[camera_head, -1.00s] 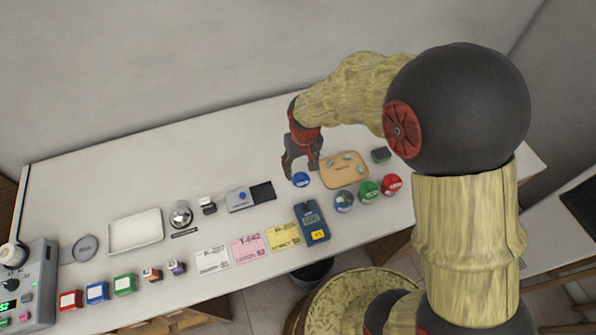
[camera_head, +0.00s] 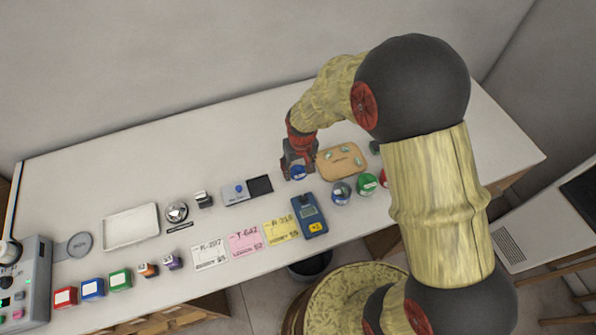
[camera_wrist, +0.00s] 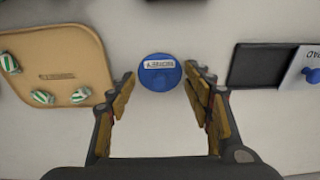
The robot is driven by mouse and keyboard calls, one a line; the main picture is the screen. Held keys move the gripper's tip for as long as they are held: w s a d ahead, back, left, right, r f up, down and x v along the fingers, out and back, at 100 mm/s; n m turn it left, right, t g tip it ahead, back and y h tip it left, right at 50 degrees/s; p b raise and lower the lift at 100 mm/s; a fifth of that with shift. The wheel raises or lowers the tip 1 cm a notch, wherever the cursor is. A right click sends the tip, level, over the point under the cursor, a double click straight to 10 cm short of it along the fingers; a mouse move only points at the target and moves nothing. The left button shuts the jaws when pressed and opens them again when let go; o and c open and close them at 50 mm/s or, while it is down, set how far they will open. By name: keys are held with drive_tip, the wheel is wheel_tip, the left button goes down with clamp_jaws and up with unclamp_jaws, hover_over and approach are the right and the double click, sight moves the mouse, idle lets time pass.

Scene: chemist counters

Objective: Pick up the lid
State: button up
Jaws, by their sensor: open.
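The lid is a round blue disc (camera_wrist: 159,72) with a white label strip, lying on the white counter. In the head view the blue lid (camera_head: 298,172) shows at my gripper's fingers, partly covered by them. My gripper (camera_head: 297,168) points down over it. In the wrist view my gripper (camera_wrist: 160,88) is open, with a finger on each side of the lid and nothing held. The lid sits between the fingertips, towards their far end. I cannot tell how high the fingertips are above the counter.
A tan tray (camera_head: 326,171) with capsule-like pieces lies close to the right of my gripper. A blue handheld device (camera_head: 311,222) and a black pad (camera_head: 259,185) are nearby.

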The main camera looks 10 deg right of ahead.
drive_tip(key=shift+c, duration=1.2)
drive_tip(key=shift+s, duration=0.1)
clamp_jaws()
